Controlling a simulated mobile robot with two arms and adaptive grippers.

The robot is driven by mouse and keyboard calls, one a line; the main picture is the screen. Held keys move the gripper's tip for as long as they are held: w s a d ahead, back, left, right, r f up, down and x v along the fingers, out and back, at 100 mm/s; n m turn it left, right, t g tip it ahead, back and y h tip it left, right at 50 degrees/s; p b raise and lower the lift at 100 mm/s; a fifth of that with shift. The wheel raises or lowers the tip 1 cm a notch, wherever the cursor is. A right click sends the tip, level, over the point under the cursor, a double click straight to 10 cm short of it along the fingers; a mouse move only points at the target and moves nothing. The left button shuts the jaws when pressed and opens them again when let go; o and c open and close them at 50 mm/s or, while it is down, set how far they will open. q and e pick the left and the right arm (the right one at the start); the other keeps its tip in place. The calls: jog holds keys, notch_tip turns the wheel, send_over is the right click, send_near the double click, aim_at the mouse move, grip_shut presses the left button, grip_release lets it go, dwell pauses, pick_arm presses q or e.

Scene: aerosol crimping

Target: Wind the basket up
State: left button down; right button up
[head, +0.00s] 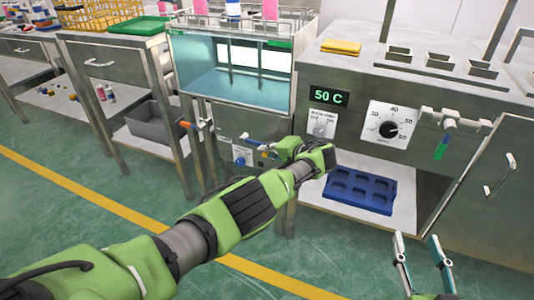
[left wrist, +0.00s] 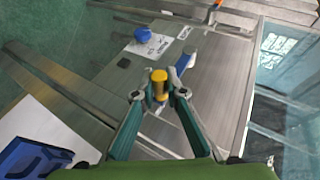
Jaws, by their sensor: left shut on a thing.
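A small crank sits on the front panel below the glass water tank (head: 232,85). My left gripper (head: 268,152) is at this crank, and in the left wrist view its fingers are shut on the yellow crank handle (left wrist: 159,82). A blue-grey crank arm (left wrist: 184,63) shows beside the handle. The handle is mostly hidden behind the gripper in the head view. Pink and blue-white cans (head: 234,9) stand at the top of the tank; I cannot make out the basket itself. My right gripper (head: 423,262) is open and empty at the lower right, in front of the cabinet.
A blue knob (head: 239,162) sits left of the crank; it also shows in the left wrist view (left wrist: 143,35). A blue compartment tray (head: 360,190) lies on a low shelf. A grey bin (head: 155,124) stands at left.

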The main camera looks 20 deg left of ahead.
pick_arm(q)
jog(key=shift+s+f, duration=0.15)
jog(key=shift+f, duration=0.15)
jog(key=c, duration=2)
grip_release()
jog(key=shift+c, duration=0.2)
jog(key=shift+r, duration=0.1)
jog(key=shift+r, duration=0.1)
jog(key=v, duration=1.2)
